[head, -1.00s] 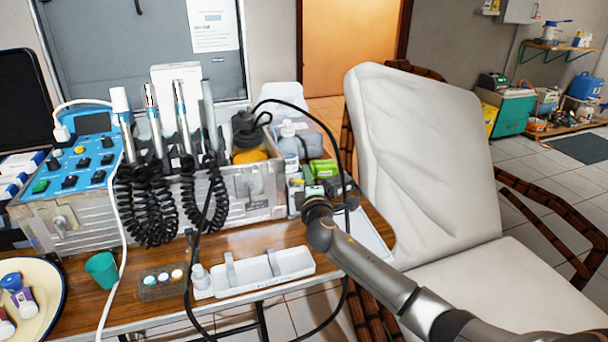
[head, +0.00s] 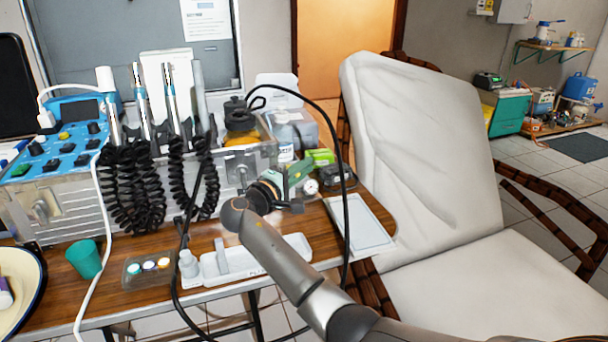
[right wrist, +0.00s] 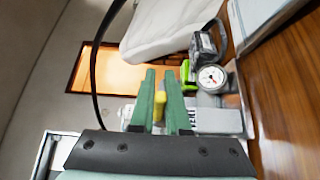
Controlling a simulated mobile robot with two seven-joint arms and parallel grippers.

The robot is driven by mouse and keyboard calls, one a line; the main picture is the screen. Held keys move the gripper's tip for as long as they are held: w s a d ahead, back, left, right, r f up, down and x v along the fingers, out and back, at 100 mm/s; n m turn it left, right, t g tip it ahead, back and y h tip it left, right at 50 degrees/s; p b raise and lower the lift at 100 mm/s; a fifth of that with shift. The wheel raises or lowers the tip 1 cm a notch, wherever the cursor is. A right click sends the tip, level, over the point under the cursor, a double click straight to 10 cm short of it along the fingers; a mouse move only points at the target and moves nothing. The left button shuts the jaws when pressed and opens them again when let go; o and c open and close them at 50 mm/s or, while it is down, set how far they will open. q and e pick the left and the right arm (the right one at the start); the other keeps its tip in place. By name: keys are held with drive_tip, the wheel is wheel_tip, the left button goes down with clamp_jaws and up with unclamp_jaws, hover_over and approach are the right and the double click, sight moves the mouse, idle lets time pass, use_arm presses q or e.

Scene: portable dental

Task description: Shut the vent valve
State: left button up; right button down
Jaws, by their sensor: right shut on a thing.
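The vent valve's yellow handle (right wrist: 159,106) shows between the green fingers of my right gripper (right wrist: 163,88) in the right wrist view. The fingers are shut on it. In the head view my right gripper (head: 296,173) is at the right end of the metal case, above the table. The gripper and wrist hide the valve there. A round white pressure gauge (right wrist: 211,78) sits just right of the fingers in the wrist view, and it also shows in the head view (head: 311,187). My left gripper is not in view.
The metal case (head: 75,210) carries handpieces with black coiled hoses. A black cable (head: 346,215) loops down beside my gripper. A white tray (head: 256,263), a green cup (head: 84,259) and a pale flat tray (head: 358,226) are on the table. A white chair (head: 425,150) stands right.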

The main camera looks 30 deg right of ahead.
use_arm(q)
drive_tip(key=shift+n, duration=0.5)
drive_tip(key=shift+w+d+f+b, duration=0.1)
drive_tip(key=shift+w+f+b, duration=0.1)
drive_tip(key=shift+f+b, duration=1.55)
use_arm(e)
drive_tip(key=shift+s+a+m+g+h, duration=0.25)
drive_tip(key=shift+m+g, duration=0.45)
drive_tip(key=shift+g, duration=0.35)
drive_tip(key=shift+s+a+m+g+h, duration=0.1)
drive_tip(key=shift+m+g+h, duration=0.25)
drive_tip(key=shift+m+g, duration=0.55)
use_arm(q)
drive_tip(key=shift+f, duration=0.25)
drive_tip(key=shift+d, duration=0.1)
use_arm(e)
drive_tip(key=c, duration=0.9)
unclamp_jaws()
